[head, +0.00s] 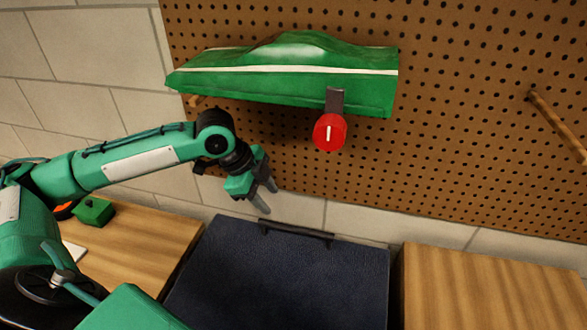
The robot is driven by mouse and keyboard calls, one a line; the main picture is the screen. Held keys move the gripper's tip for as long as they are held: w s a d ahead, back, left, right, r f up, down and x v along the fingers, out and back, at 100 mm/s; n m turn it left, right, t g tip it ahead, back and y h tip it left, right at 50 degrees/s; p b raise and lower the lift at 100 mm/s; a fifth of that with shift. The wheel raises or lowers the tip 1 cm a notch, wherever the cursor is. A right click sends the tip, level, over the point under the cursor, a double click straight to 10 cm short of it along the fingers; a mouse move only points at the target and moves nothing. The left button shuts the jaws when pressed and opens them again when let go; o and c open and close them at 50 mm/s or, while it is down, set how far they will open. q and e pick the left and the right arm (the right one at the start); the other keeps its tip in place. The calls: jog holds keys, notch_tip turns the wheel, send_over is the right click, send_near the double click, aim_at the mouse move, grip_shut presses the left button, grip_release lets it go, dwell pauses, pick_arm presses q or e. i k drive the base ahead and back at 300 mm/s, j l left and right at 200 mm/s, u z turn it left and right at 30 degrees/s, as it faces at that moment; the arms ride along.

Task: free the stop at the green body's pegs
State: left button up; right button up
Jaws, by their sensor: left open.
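The green car body (290,85), with a white stripe, hangs on the brown pegboard in the upper middle of the head view. A red round stop (329,132) with a white mark sits at its lower edge, right of the body's middle. A dark strap or bracket (334,101) joins the stop's top to the body's lower side. A wooden peg end (194,101) shows under the body's left end. My left gripper (268,196) is open and empty, below and left of the stop and apart from it. My right gripper does not show.
A dark blue case (285,280) with a black handle stands below, between wooden surfaces at left (135,245) and right (490,290). A small green block (92,212) lies at left. A bare wooden peg (555,122) juts from the pegboard (450,150) at right.

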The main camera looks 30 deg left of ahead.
aim_at(329, 131)
jog(key=k+l, duration=1.65)
